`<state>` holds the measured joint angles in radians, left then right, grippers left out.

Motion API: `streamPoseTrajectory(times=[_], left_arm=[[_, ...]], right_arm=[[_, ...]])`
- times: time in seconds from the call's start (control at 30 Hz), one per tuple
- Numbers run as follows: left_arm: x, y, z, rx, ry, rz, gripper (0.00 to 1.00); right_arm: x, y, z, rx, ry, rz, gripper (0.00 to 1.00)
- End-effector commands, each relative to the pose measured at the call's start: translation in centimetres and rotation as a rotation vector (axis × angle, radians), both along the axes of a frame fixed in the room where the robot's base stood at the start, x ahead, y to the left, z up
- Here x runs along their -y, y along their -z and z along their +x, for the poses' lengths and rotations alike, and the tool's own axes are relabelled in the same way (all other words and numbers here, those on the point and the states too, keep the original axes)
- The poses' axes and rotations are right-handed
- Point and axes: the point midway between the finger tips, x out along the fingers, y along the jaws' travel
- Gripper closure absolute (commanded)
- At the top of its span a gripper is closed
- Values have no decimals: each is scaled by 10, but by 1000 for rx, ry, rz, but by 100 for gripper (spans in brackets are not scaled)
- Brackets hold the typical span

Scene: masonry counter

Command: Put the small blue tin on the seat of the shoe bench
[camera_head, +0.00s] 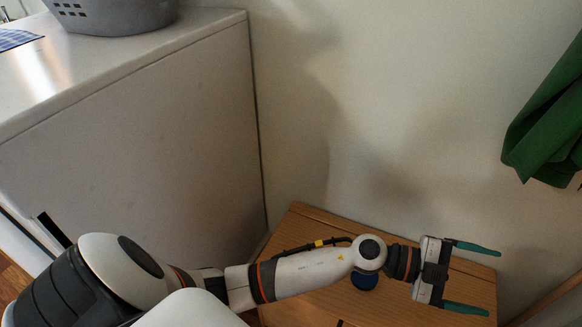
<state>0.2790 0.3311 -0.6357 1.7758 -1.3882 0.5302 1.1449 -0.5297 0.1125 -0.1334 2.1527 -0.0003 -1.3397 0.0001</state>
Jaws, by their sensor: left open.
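The small blue tin (364,281) stands on the wooden seat of the shoe bench (315,222), partly hidden behind my left arm's wrist. My left gripper (483,279) is open and empty, its green fingers pointing right, over the right part of the bench. It is apart from the tin, which is to the left of it. My right gripper is not in view.
A white masonry counter (130,140) stands at the left, with a grey basket (112,17) and a blue checked cloth (15,39) on top. A green garment (548,130) hangs on the wall at the right. The bench's back edge is close to the wall.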

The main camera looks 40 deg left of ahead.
Motion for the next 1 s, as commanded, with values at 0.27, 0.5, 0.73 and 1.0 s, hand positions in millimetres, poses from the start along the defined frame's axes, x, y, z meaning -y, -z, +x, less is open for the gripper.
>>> streamPoseTrajectory(times=[0.27,0.5,0.73,1.0], left_arm=[[-95,-2,37,-164,-611,-331,14],[-192,86,17,-528,-1117,-286,14],[-243,191,-79,-1028,-1377,-10,14],[-247,243,-189,-1457,-1342,290,14]], right_arm=[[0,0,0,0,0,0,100],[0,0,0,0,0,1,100],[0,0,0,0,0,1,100],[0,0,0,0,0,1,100]])
